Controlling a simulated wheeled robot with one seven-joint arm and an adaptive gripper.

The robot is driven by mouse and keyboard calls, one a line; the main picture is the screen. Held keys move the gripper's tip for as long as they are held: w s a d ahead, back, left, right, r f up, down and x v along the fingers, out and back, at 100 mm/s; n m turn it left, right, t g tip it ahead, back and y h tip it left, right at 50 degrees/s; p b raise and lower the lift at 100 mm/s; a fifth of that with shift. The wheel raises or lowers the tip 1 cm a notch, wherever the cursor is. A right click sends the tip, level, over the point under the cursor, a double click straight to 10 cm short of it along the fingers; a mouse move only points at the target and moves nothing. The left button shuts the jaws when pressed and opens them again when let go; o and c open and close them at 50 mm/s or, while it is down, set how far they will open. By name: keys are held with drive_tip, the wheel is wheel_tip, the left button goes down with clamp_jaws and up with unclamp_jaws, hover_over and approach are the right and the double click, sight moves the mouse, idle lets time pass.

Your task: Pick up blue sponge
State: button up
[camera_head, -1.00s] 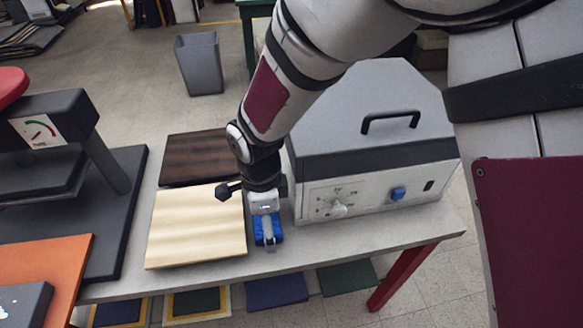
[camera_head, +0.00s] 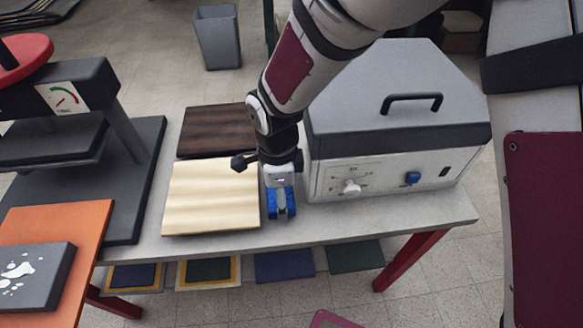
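My gripper (camera_head: 281,204) points down at the table in the narrow gap between the pale wooden board and the grey machine. Blue material (camera_head: 290,204) shows on both sides of a grey finger at its tip. This looks like the blue sponge, partly covered by the finger, but it is small and I cannot be sure. I cannot tell whether the fingers are closed on it, or whether it touches the table.
The pale board (camera_head: 210,197) lies close left of my gripper, with a dark brown board (camera_head: 212,130) behind it. The grey machine with a handle (camera_head: 395,125) stands close right. A press (camera_head: 130,170) and an orange board (camera_head: 75,240) are at left. The table's front edge (camera_head: 330,237) is near.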

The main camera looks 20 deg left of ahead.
drive_tip(key=shift+r+p, duration=0.6)
drive_tip(key=shift+r, duration=0.3)
drive_tip(key=shift+s+d+r+p, duration=0.2)
drive_tip(key=shift+s+r+p, duration=0.15)
drive_tip(key=shift+r+p, duration=0.4)
drive_tip(key=s+d+r+p, duration=0.1)
drive_tip(key=s+d+p, duration=0.4)
drive_tip(key=s+d, duration=0.4)
drive_tip(key=s, duration=0.3)
drive_tip(key=shift+d, duration=0.25)
